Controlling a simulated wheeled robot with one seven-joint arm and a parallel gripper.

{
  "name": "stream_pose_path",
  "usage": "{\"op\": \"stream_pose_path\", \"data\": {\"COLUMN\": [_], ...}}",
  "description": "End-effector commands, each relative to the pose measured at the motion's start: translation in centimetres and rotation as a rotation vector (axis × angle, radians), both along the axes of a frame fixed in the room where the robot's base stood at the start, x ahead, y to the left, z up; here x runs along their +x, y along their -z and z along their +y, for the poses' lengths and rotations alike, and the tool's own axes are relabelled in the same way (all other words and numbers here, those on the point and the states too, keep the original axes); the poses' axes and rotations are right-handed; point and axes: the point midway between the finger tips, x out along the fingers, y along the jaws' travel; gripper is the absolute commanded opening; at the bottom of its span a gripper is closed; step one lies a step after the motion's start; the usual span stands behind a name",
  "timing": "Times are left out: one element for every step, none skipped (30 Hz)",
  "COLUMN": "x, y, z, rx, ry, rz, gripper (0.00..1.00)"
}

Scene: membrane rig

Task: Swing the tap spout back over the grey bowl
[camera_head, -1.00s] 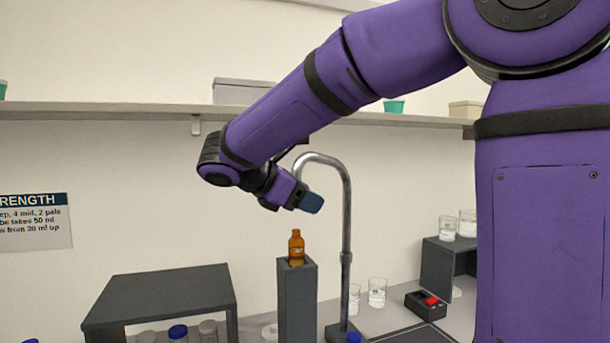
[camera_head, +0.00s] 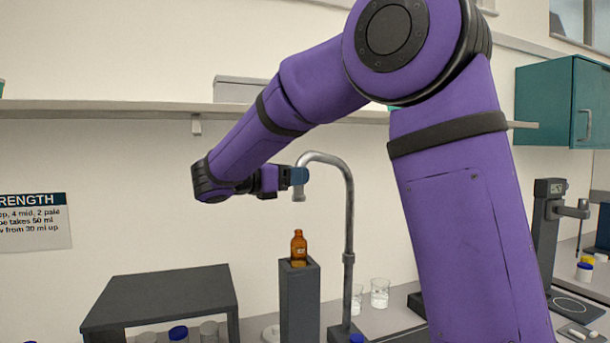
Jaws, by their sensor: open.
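The tap is a tall grey pipe (camera_head: 349,225) whose top curves over to the left. Its spout end (camera_head: 299,195) points down, above and close to the line of a brown bottle (camera_head: 298,245) on a dark grey pedestal (camera_head: 300,300). My gripper (camera_head: 299,176), with blue-grey fingers, is open and roughly level at the spout's downturned end, overlapping it in the picture. I cannot tell whether the fingers touch the spout or are around it. I cannot make out a grey bowl in view.
A dark grey rack (camera_head: 165,290) stands at the left with capped jars under it. Glass beakers (camera_head: 379,293) stand right of the tap. A shelf (camera_head: 120,109) runs along the wall behind my arm. My upper arm hides the counter's middle right.

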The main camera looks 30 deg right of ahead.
Motion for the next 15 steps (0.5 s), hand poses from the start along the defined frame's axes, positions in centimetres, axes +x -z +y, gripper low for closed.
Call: {"op": "stream_pose_path", "data": {"x": [0.0, 0.0, 0.0, 0.0, 0.0, 0.1, 0.1, 0.1, 0.1, 0.1, 0.1, 0.1, 0.1, 0.1, 0.1], "y": [0.0, 0.0, 0.0, 0.0, 0.0, 0.0, 0.0, 0.0, 0.0, 0.0, 0.0, 0.0, 0.0, 0.0, 0.0], "z": [-0.8, -1.2, -1.7, -2.0, -2.3, -2.6, -2.8, -3.0, -3.2, -3.2, -3.3, -3.4, -3.4, -3.4, -3.4], "rx": [0.001, 0.001, 0.001, 0.001, 0.001, 0.001, 0.001, 0.001, 0.001, 0.001, 0.001, 0.001, 0.001, 0.001, 0.001], "ry": [0.002, 0.002, 0.002, 0.002, 0.002, 0.001, 0.000, 0.000, 0.000, 0.000, 0.000, 0.000, 0.000, 0.000, 0.000], "rz": [0.001, 0.001, 0.001, 0.001, 0.000, 0.000, 0.000, 0.000, 0.000, 0.000, 0.000, 0.000, 0.000, 0.000, 0.000], "gripper": [0.52, 0.52, 0.52, 0.52, 0.52, 0.52, 0.52, 0.52, 0.52, 0.52, 0.52, 0.52, 0.52, 0.52, 0.52]}}
